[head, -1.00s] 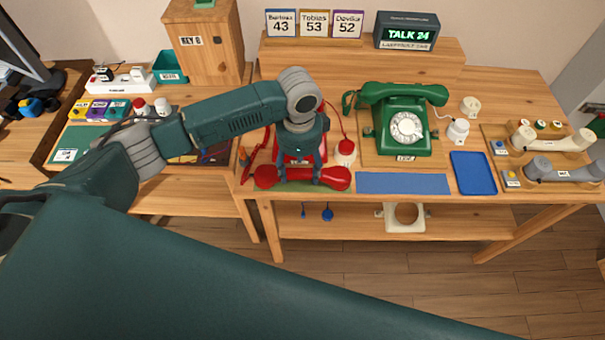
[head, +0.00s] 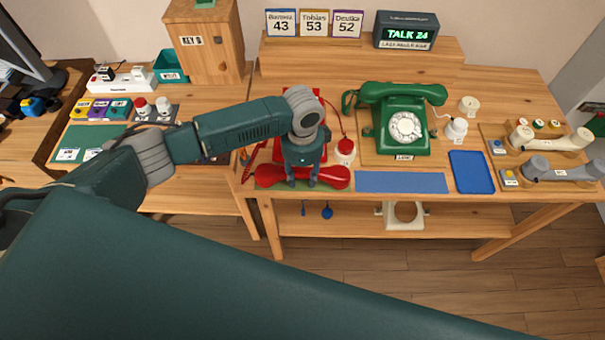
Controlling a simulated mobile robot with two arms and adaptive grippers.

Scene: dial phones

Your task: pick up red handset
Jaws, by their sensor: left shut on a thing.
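The red handset (head: 335,177) lies lengthwise along the front edge of the table, over a green mat. My left gripper (head: 302,182) comes down over its middle and is shut on it, with a finger showing on each side of the grip. Whether the handset touches the mat is hard to tell. The red phone body (head: 286,150) stands just behind, mostly hidden by my left arm. My right gripper is not in view.
A green dial phone (head: 404,125) stands to the right, with a blue mat (head: 400,182) in front and a blue tray (head: 471,172) beside it. A white and red jar (head: 345,150) stands close right of my gripper. Cream and grey handsets (head: 560,170) lie at far right.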

